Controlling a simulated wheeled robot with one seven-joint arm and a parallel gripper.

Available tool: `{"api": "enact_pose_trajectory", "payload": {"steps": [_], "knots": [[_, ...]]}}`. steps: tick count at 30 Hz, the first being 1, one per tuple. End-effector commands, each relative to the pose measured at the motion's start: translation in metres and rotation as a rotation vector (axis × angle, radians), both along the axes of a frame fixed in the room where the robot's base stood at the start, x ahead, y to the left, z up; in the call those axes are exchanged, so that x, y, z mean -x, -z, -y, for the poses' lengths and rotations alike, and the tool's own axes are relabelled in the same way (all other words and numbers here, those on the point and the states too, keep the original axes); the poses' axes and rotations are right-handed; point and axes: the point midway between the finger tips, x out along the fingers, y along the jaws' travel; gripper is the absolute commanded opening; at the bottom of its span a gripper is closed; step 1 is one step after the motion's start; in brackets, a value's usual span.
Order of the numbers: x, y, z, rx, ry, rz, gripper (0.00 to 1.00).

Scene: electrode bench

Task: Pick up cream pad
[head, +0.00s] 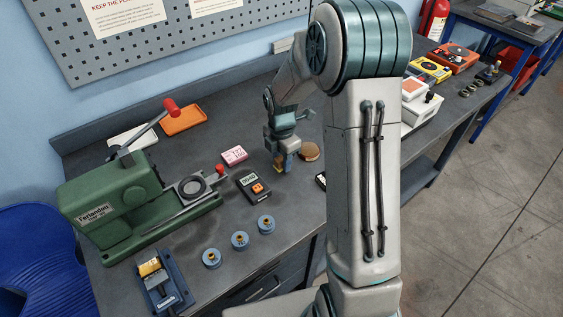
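I cannot pick out the cream pad for certain. A pale flat rectangular piece (126,138) lies at the back left of the bench, partly hidden behind the green machine's lever; I cannot tell if it is the pad or a tray. My gripper (281,168) points down over the middle of the bench, well to the right of that piece. A small yellow and blue patch shows at its fingers; I cannot tell if this is a held thing. A round brown thing (309,151) lies just right of my gripper.
A green press (115,205) with a red-knobbed lever stands at the left. An orange tray (184,120), a pink box (234,155), a black meter (253,187) and blue rings (240,240) lie around. A blue fixture (166,287) is at the front left. My arm hides part of the bench.

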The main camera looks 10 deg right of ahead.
Motion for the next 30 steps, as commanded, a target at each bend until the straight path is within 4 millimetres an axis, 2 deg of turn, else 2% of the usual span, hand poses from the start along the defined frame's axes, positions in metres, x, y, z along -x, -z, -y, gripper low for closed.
{"api": "enact_pose_trajectory", "payload": {"steps": [1, 3, 5, 6, 16, 20, 23, 30], "knots": [[0.000, 0.000, 0.000, 0.000, 0.000, 0.000, 0.22], [0.000, 0.000, 0.000, 0.000, 0.000, 0.000, 0.05], [0.000, 0.000, 0.000, 0.000, 0.000, 0.000, 0.04], [0.000, 0.000, 0.000, 0.000, 0.000, 0.000, 0.01], [-0.001, -0.006, 0.000, 0.000, 0.000, 0.003, 0.01], [-0.001, -0.020, 0.000, 0.000, 0.000, 0.005, 0.01], [-0.001, -0.038, 0.001, 0.000, 0.002, 0.007, 0.01], [0.017, -0.071, 0.049, 0.001, 0.007, 0.005, 0.01]]}}
